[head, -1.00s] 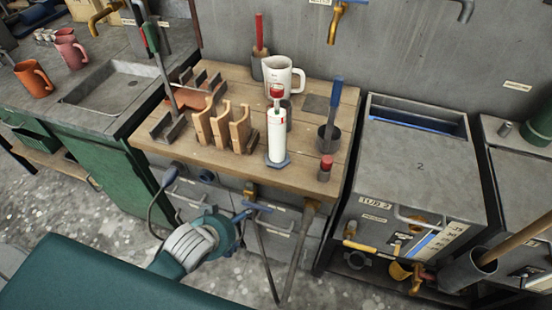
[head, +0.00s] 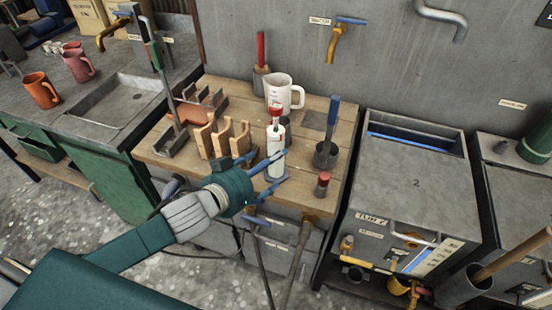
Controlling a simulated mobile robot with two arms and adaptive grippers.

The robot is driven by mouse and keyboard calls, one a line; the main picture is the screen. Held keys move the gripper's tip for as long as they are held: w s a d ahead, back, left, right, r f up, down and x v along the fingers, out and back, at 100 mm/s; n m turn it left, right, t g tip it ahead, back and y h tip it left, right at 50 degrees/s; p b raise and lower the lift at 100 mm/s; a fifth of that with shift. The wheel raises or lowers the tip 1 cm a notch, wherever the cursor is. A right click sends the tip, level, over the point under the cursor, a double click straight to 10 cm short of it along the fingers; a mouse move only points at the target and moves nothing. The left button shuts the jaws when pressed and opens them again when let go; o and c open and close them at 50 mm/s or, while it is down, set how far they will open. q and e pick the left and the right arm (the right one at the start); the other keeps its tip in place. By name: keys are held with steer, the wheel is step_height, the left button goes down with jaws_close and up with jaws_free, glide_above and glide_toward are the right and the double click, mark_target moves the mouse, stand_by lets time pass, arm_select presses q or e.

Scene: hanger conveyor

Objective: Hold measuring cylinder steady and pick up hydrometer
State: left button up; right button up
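The white measuring cylinder (head: 276,137) stands upright near the front of the wooden bench, on a blue-grey foot. A red-topped piece, apparently the hydrometer (head: 275,113), sticks up from its mouth; its lower part is hidden inside. My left gripper (head: 284,166) reaches in from the lower left at the cylinder's lower part. Its blue fingers are spread apart, one crossing in front of the cylinder and one low by the foot. Whether they touch it I cannot tell. My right gripper is not in view.
Wooden cradles (head: 222,140) stand left of the cylinder, and a white mug (head: 284,92) behind it. A grey cup with a blue-handled tool (head: 327,145) and a small red-capped bottle (head: 322,185) stand to the right.

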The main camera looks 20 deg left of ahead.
arm_select(q)
steer(key=x, duration=0.6)
steer(key=shift+p, duration=0.35)
steer(key=c, duration=1.9)
